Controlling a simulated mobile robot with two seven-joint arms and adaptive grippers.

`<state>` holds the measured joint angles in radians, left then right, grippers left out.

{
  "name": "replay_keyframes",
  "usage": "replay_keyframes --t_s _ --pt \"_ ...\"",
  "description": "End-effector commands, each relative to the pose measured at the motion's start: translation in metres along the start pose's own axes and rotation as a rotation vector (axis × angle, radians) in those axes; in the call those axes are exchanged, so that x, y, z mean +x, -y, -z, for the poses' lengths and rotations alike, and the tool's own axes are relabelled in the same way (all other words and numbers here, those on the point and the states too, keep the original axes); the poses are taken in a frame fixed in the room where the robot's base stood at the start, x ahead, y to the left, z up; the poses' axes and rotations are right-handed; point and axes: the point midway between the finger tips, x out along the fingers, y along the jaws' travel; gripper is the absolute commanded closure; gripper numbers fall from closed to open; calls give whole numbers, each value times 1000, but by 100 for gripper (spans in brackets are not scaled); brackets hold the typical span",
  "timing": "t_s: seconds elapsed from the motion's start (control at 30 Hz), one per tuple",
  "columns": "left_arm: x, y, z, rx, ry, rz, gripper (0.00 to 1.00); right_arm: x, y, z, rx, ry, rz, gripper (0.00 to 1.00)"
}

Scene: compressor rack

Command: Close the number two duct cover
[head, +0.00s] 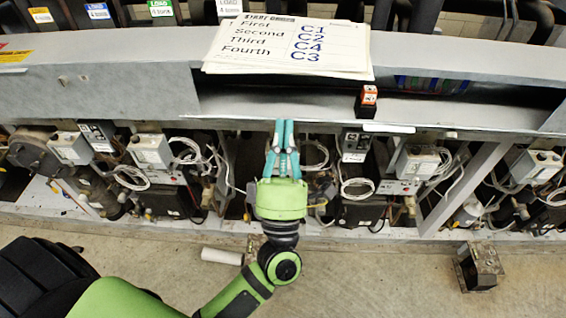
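A long grey duct (110,95) runs across the view. Its left stretch has a closed face, while a long opening (300,104) shows from the middle to the right. No number two shows on the duct, and I cannot tell which panel is its cover. My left gripper (283,122) has teal fingers close together, pointing at the duct's lower front edge below the opening. The fingertips overlap that edge in the picture; I cannot tell whether they touch it. Nothing shows held between them. My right gripper is not in view.
A paper list (290,45) lies on top of the duct. A small orange-and-black device (367,100) sits at the opening, with coloured wires (432,84) at right. Compressor parts and cables fill the rack below. A white roll (222,256) and a metal block (478,267) are on the floor.

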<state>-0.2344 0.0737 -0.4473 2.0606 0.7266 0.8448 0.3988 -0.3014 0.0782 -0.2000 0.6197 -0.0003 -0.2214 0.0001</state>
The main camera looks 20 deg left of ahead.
Motion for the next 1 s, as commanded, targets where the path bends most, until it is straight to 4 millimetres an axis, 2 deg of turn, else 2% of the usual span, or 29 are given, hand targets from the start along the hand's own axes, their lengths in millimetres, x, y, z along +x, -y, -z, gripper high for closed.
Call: replay_keyframes --t_s 0.03,0.17,0.3,0.6,1.0 --pt "16 -12 1 -2 -6 38 100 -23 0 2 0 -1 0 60" --pt "30 -11 1 -2 -8 137 100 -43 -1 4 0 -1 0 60" --pt "43 -7 0 1 -1 133 100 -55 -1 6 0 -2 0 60" --pt "60 -2 1 0 -3 131 100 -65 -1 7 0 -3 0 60" --pt "64 1 0 0 -1 133 100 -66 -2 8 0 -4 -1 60"
